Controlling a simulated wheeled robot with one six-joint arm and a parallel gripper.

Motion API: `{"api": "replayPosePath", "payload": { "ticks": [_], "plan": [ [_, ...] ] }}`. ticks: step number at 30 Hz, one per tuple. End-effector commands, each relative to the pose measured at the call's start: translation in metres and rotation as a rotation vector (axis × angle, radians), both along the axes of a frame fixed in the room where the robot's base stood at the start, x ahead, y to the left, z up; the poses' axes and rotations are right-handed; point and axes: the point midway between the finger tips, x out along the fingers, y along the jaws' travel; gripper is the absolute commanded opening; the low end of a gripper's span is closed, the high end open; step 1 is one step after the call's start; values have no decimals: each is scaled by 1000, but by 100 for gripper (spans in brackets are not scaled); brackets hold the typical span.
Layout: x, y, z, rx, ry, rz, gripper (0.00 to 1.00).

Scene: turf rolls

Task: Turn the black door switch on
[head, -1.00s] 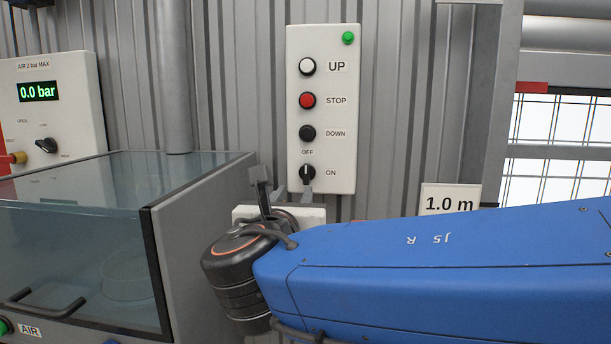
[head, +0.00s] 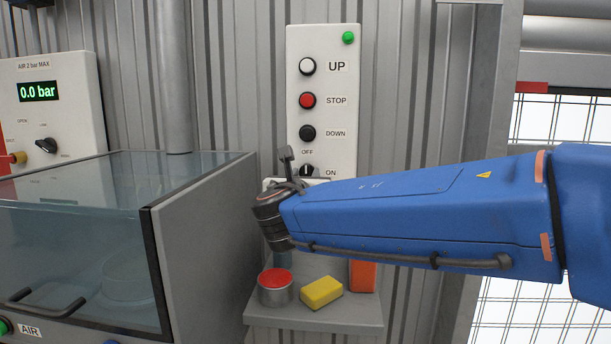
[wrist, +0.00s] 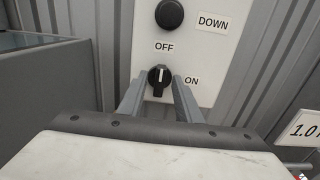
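The black door switch (head: 307,170) is the lowest control on the white panel (head: 346,108), between the OFF and ON labels. In the wrist view the black switch (wrist: 159,77) has a white pointer line that stands about upright, toward OFF; ON is to its right. My gripper (wrist: 159,94) is open, with one grey finger to the left and one to the right of the knob. I cannot tell whether either finger touches it. In the head view my gripper (head: 291,162) is close to the panel's lower part and partly hides it.
Above the switch are the DOWN button (head: 307,133), red STOP button (head: 307,100) and white UP button (head: 307,66). A shelf (head: 315,318) below holds a red-topped tin (head: 275,288), a yellow block (head: 321,292) and an orange object (head: 362,276). A glass-fronted cabinet (head: 200,235) stands left.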

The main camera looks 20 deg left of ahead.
Motion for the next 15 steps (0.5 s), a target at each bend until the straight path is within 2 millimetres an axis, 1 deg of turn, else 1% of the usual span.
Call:
{"api": "replayPosePath", "payload": {
  "ticks": [1,5,13,14,15],
  "plan": [
    [4,1,-1,-1,1,-1,31],
    [10,2,0,0,1,0,31],
    [11,2,0,0,0,0,31],
    [10,2,0,0,0,0,29],
    [10,2,0,0,0,0,19]
  ]
}}
